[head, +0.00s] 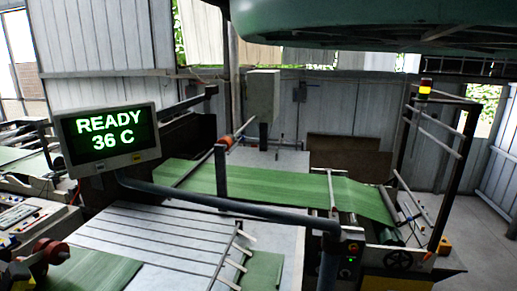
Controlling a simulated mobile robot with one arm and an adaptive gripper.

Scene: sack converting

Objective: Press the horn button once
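No button marked as the horn can be made out. A slanted control panel (22,219) with small, partly red buttons sits at the far left edge; its labels are too small to read. A dark control box (349,258) with small buttons, one of them green, stands at the lower middle right. My gripper is not in view.
A monitor (107,138) reading "READY 36 C" hangs on a dark tubular arm (225,207). Green sheet (270,185) runs across the machine behind it. Bare floor (468,222) shows at far right.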

